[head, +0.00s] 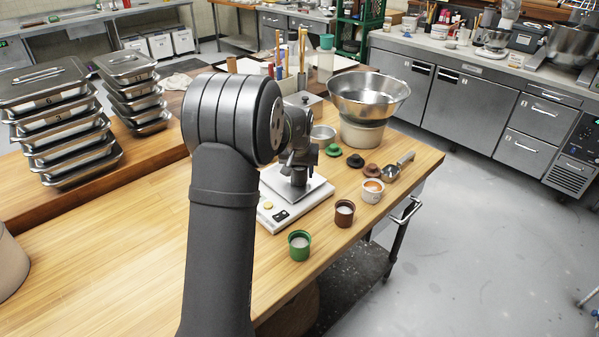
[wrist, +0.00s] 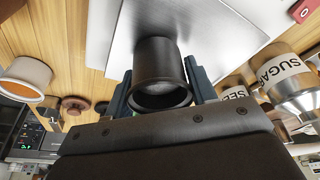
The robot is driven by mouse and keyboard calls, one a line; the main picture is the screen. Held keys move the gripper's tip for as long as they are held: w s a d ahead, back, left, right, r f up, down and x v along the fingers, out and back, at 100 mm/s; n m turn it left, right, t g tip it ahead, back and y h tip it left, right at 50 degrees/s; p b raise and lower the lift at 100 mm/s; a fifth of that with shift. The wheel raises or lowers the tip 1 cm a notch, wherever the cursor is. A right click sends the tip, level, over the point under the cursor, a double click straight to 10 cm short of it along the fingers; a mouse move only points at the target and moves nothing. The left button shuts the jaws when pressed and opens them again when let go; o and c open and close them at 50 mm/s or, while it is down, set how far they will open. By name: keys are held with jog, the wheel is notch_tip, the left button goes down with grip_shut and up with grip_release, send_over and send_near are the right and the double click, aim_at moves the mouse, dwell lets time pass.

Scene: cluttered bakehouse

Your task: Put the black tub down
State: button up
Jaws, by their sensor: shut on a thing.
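My gripper (head: 301,160) is shut on the black tub (wrist: 159,68). In the wrist view its fingers (wrist: 160,88) sit on either side of the tub, whose open rim faces the camera. In the head view the tub (head: 299,179) is a small dark shape under my gripper, partly hidden by it. It is upright over the metal plate of the white scale (head: 316,192), at or very near the plate. I cannot tell whether its base touches. The plate also shows behind the tub in the wrist view (wrist: 218,38).
A green tub (head: 299,246), a brown tub (head: 344,214) and a white tub (head: 373,192) stand right of the scale. Several lids and a metal scoop (head: 392,172) lie behind them. A large steel bowl (head: 368,92) stands farther back.

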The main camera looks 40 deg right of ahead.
jog(key=shift+f, duration=0.3)
jog(key=shift+f, duration=0.2)
jog(key=o, duration=1.1)
jog(key=shift+r, duration=0.15)
jog(key=v, duration=1.2)
